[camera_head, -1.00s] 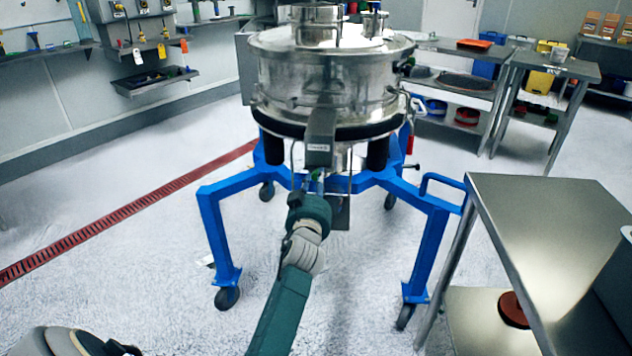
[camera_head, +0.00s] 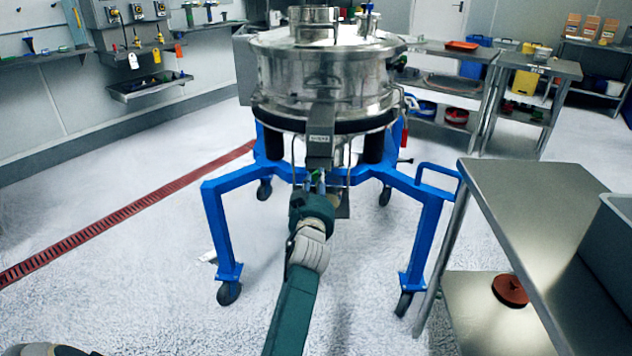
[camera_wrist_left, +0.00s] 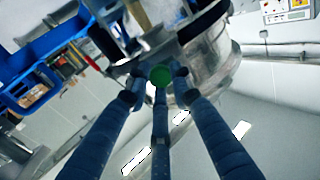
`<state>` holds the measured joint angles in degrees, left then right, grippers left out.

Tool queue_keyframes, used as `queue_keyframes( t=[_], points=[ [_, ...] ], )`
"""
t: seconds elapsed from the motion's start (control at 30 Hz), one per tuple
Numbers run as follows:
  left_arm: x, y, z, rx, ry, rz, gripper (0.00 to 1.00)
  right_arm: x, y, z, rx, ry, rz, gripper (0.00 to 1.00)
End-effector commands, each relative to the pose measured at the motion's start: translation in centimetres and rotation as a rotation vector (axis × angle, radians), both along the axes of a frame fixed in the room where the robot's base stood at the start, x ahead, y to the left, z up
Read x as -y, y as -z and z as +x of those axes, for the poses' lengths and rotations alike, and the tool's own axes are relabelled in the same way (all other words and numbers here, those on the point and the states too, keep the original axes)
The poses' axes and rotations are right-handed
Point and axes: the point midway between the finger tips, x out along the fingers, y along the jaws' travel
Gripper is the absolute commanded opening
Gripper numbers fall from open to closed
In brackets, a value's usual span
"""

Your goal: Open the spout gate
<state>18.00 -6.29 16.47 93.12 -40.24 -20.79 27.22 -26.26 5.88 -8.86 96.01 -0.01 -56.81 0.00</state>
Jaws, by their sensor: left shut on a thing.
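The steel powder sifter (camera_head: 325,80) stands on a blue wheeled frame (camera_head: 222,215). Its spout (camera_head: 320,138) juts toward me at the front, with a small label on it. My left gripper (camera_head: 316,182) is under the spout, its fingers mostly hidden behind my own wrist. In the left wrist view the gripper fingers (camera_wrist_left: 160,85) close around a round green knob (camera_wrist_left: 161,76), just below the sifter's steel body. The gate itself is hidden from me, so I cannot tell its position.
A steel table (camera_head: 530,200) stands close on the right, with a grey bin (camera_head: 612,245) on it and a red disc (camera_head: 510,290) on its lower shelf. A red floor drain (camera_head: 120,215) runs along the left.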

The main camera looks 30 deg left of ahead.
Motion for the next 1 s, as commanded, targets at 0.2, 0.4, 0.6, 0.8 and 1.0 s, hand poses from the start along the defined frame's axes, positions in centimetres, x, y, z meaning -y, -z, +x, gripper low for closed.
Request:
queue_keyframes(
  t=[0.2,0.4,0.6,0.8,1.0],
  points=[
    [-0.1,0.5,-0.1,-0.008,-0.002,-0.004,0.38,0.0,0.1,0.0,0.0,0.0,0.0,0.4],
    [0.0,0.3,0.0,-0.004,-0.001,-0.002,0.41,0.0,0.0,0.0,0.0,0.0,0.0,0.4],
    [-0.1,-0.5,0.0,-0.001,-0.002,0.0,0.41,0.0,0.0,-0.1,-0.002,0.0,0.0,0.4],
    [-0.1,-4.2,0.0,0.004,-0.002,0.001,0.41,0.0,0.0,-0.1,-0.001,0.0,0.0,0.4],
    [-0.1,-7.9,0.0,0.002,-0.002,0.0,0.41,0.0,0.0,-0.1,-0.001,0.0,0.0,0.4]
  ],
)
